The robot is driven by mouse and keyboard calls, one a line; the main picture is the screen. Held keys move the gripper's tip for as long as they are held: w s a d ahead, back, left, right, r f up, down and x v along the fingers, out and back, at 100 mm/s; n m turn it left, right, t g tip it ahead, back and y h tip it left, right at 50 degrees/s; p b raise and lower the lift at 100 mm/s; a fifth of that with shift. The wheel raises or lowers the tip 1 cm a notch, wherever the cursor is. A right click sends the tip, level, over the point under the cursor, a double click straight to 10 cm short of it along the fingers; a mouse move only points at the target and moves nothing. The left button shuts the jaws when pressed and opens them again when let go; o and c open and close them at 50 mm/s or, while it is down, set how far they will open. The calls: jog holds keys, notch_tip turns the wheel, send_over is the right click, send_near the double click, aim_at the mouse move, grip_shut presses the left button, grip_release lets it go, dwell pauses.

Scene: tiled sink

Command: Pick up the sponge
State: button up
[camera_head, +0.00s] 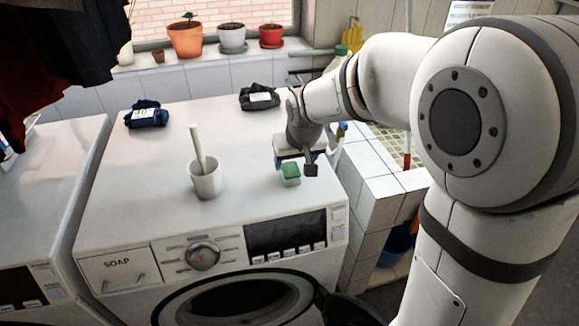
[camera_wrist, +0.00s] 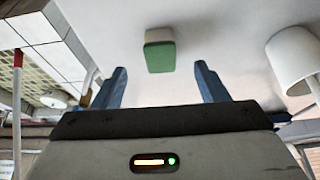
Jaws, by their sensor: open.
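The sponge (camera_head: 290,173) is a small green and white block on top of the washing machine, near its front right part. It also shows in the wrist view (camera_wrist: 160,52), ahead of my gripper and between the lines of its two fingers. My gripper (camera_head: 294,168) is above the washing machine top, very close to the sponge in the head view. In the wrist view my gripper (camera_wrist: 160,82) has its two blue fingers wide apart with nothing between them. I cannot tell the exact gap between fingertips and sponge.
A white cup (camera_head: 205,182) with a stick-like handle stands left of the sponge on the washing machine (camera_head: 130,200). Two dark folded cloths (camera_head: 146,114) lie farther back. The tiled sink (camera_head: 385,150) is to the right.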

aim_at(292, 173)
jog(key=p+x, duration=0.2)
jog(key=x, duration=0.5)
jog(key=shift+f, duration=0.3)
jog(key=c, duration=1.1)
jog(key=shift+r, duration=0.1)
notch_tip(292, 173, up, 10)
jog(key=shift+f+b, duration=0.1)
jog(key=shift+b, duration=0.75)
